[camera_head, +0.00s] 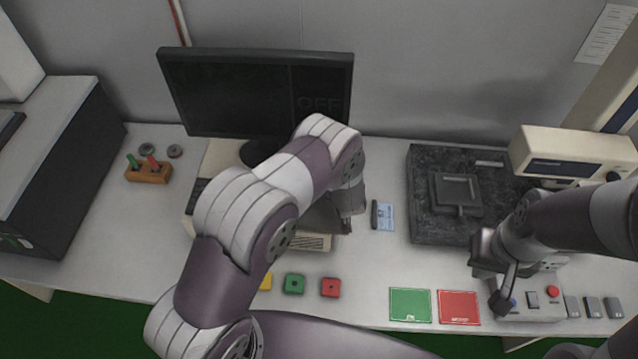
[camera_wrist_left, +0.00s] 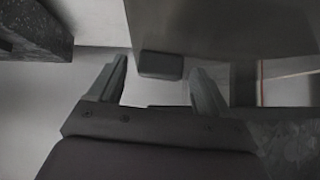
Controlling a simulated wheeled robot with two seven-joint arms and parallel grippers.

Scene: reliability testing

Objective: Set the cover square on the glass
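A beige flat-bed device (camera_head: 313,242) stands on the table below the monitor, mostly hidden behind my left arm. A dark grey panel (camera_head: 320,217), seemingly its cover, lies over it; the glass is not visible. In the left wrist view the panel (camera_wrist_left: 225,30) fills the upper right, with a small dark tab (camera_wrist_left: 160,66) at its edge. My left gripper (camera_wrist_left: 160,75) is open, its fingers on either side of the tab with visible gaps. In the head view this gripper (camera_head: 345,215) is partly hidden. My right gripper (camera_head: 493,280) hangs over a button box; its opening is unclear.
A monitor (camera_head: 255,90) stands behind the device. A dark stone plate (camera_head: 425,225) bearing a square dark piece (camera_head: 456,190) is to the right. Coloured blocks (camera_head: 294,284) and green (camera_head: 410,305) and red (camera_head: 459,307) cards lie along the front. The button box (camera_head: 540,315) is under the right gripper.

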